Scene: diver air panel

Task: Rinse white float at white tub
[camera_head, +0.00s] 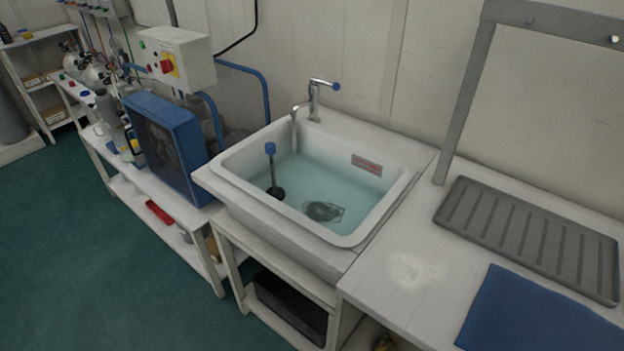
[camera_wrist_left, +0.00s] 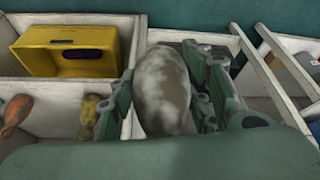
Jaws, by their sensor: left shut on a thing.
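The white tub (camera_head: 228,184) is a sink set in a white bench in the middle of the head view, holding clear bluish water under a metal tap (camera_head: 315,100). The white float (camera_wrist_left: 165,88), an oval with grey-brown dirty patches, shows only in the left wrist view. My left gripper (camera_wrist_left: 165,75) is shut on it, with green fingers at both of its sides. The float is apart from the tub, over white open compartments. Neither gripper shows in the head view.
A blue-topped stick (camera_head: 271,160) stands in the tub; a greyish object (camera_head: 323,211) lies in its water. Right of the tub are a grey ribbed tray (camera_head: 530,235) and blue mat (camera_head: 540,315). The wrist view shows a yellow crate (camera_wrist_left: 68,37) and an orange item (camera_wrist_left: 15,115).

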